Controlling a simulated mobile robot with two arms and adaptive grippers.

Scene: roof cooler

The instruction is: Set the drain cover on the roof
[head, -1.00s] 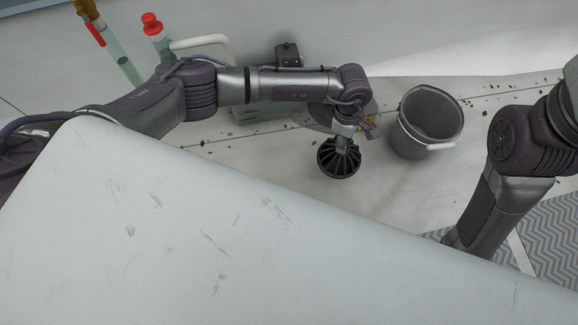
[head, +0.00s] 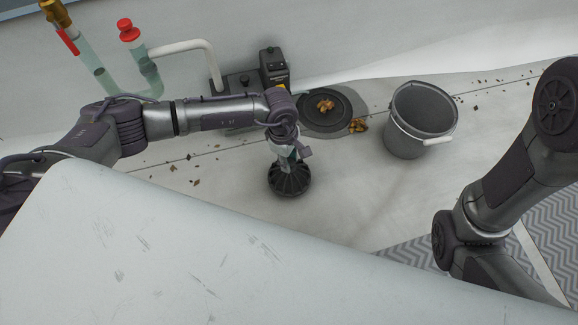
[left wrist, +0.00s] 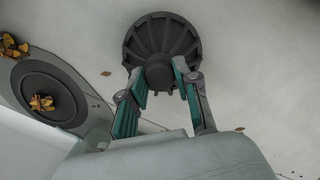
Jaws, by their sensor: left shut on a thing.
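The drain cover (head: 289,180) is a black, ribbed dome, and my left gripper (head: 287,154) is shut on its top. In the left wrist view the cover (left wrist: 162,38) sits between the teal-padded fingers of the left gripper (left wrist: 160,76). I cannot tell whether the cover touches the roof. The round dark drain (head: 316,108) lies to the right of and behind the cover in the head view, with yellow-brown leaves (head: 325,105) on it. It also shows at the left of the left wrist view (left wrist: 45,88). My right gripper is out of view.
A grey bucket (head: 408,125) with a white handle stands right of the drain. More leaves (head: 358,126) lie at the drain's edge. A black boxy device (head: 273,68) and pipes with a red cap (head: 128,30) stand behind. A grey patterned mat (head: 545,235) lies at the right. Roof around the cover is mostly clear.

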